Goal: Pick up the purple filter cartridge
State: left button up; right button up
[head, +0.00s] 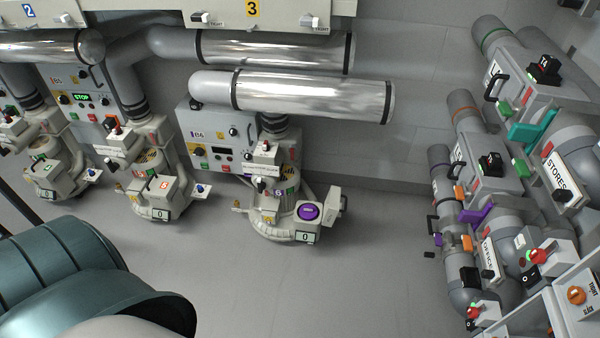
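A purple angular piece (476,215) sits in the grey pipe unit at the right, between orange parts. I cannot tell from this view which of them is the filter cartridge. Neither of my grippers is in view.
More blowers (160,188) stand in a row to the left under thick pipes. A large shiny pipe (305,97) runs above the blower marked 6. Grey units with valves and a STORES sign (564,181) crowd the right. The grey floor (345,285) in the middle is clear.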

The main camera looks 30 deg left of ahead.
aim_at(308, 212)
jog(key=u, duration=1)
